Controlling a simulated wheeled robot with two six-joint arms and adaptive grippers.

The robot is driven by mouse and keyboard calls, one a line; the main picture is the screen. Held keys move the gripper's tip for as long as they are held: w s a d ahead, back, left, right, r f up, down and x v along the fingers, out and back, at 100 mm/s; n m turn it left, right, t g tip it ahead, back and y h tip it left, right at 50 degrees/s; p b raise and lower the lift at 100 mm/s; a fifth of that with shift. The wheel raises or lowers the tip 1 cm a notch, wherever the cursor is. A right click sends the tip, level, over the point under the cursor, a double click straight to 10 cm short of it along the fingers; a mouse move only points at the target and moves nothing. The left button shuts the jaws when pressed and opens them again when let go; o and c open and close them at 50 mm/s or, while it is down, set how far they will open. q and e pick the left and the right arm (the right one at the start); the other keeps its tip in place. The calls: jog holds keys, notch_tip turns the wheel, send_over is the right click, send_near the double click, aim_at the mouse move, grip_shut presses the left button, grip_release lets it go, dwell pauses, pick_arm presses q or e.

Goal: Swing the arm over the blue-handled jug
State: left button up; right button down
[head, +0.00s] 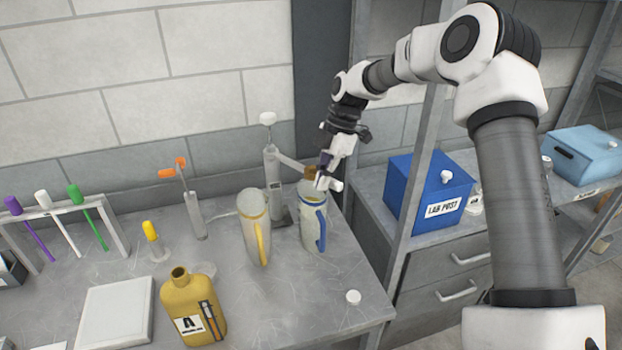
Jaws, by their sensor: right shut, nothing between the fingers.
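The blue-handled jug (312,232) stands upright on the bench, a pale jug with its blue handle facing front right. Behind it is a grey post (271,170) with a white knob on top. A pale swing arm (291,162) reaches right from the post, and its brown end (311,172) appears above the jug's mouth. My right gripper (326,182) is shut and empty, close beside the brown end and above the jug's rim. I cannot tell whether it touches either. It partly hides the jug's top. My left gripper is not in view.
A yellow-handled jug (253,235) stands just left. Another post (195,213) has an orange-ended arm (170,172). A blue box (425,195) stands on the right shelf.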

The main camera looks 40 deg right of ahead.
jog(key=a+b+v, duration=0.1)
jog(key=b+v, duration=0.1)
jog(key=v, duration=0.8)
jog(key=shift+w+r, duration=0.15)
jog(key=shift+w, duration=0.1)
jog(key=shift+d, duration=0.1)
